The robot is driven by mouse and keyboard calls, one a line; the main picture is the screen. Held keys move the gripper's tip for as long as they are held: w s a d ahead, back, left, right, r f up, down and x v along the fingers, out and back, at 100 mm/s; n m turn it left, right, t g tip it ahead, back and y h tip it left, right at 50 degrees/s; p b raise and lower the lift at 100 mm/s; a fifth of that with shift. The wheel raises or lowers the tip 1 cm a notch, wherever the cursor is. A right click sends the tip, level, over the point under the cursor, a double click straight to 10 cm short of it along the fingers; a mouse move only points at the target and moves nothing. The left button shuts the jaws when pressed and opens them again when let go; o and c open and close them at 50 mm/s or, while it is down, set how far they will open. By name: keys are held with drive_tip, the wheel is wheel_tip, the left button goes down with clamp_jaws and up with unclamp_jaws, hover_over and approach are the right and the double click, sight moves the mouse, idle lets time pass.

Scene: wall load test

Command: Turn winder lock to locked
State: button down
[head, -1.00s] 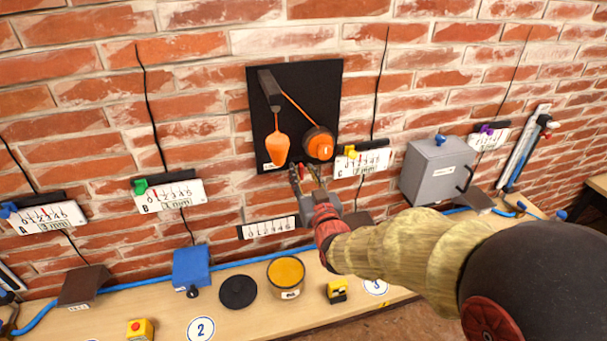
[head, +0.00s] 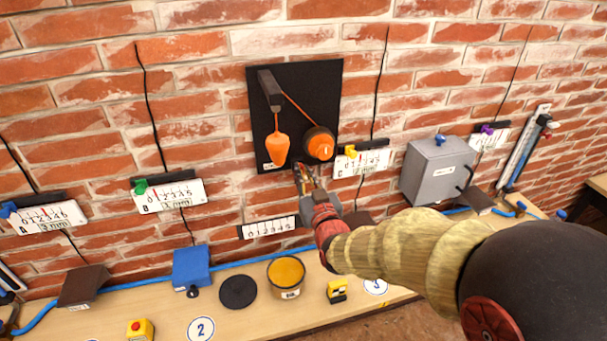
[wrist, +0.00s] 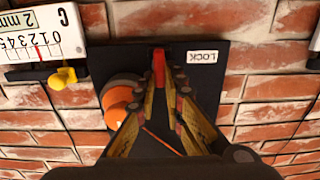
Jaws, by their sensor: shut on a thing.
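The winder is an orange drum (head: 319,146) on a black wall panel (head: 293,92); the drum also shows in the wrist view (wrist: 120,99). The winder lock is a small red lever (wrist: 158,68) near the panel edge, beside a white label reading LOCK (wrist: 203,57). In the wrist view the lever stands upright, lengthwise to my fingers. My gripper (wrist: 169,84) is shut on the red lever; its fingertips hide the lever's near end. In the head view my gripper (head: 307,178) is at the panel's lower edge, and the lever is too small to make out.
An orange weight (head: 277,148) hangs on a cord from a bracket (head: 269,86), left of the drum. Gauge C (head: 363,163) with a yellow knob is close to the right. A grey box (head: 437,170) stands farther right. A bench (head: 260,320) with several items is below.

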drive_tip(key=shift+f+m+b, duration=0.1)
drive_tip(key=shift+m+b, duration=0.2)
drive_tip(key=shift+b, duration=0.25)
drive_tip(key=shift+w+d+f+m+b, duration=0.1)
drive_tip(key=shift+d+f+m+b, duration=0.1)
drive_tip(key=shift+m+b, duration=2.65)
drive_tip(key=shift+d+f+m+b, duration=0.2)
drive_tip(key=shift+m+b, duration=2.65)
drive_tip(key=shift+m, duration=0.05)
drive_tip(key=shift+w+d+f+m+b, duration=0.1)
drive_tip(key=shift+d+f+m+b, duration=0.1)
drive_tip(key=shift+m+b, duration=2.65)
drive_tip(key=c, duration=1.9)
unclamp_jaws()
drive_tip(key=shift+s, duration=0.15)
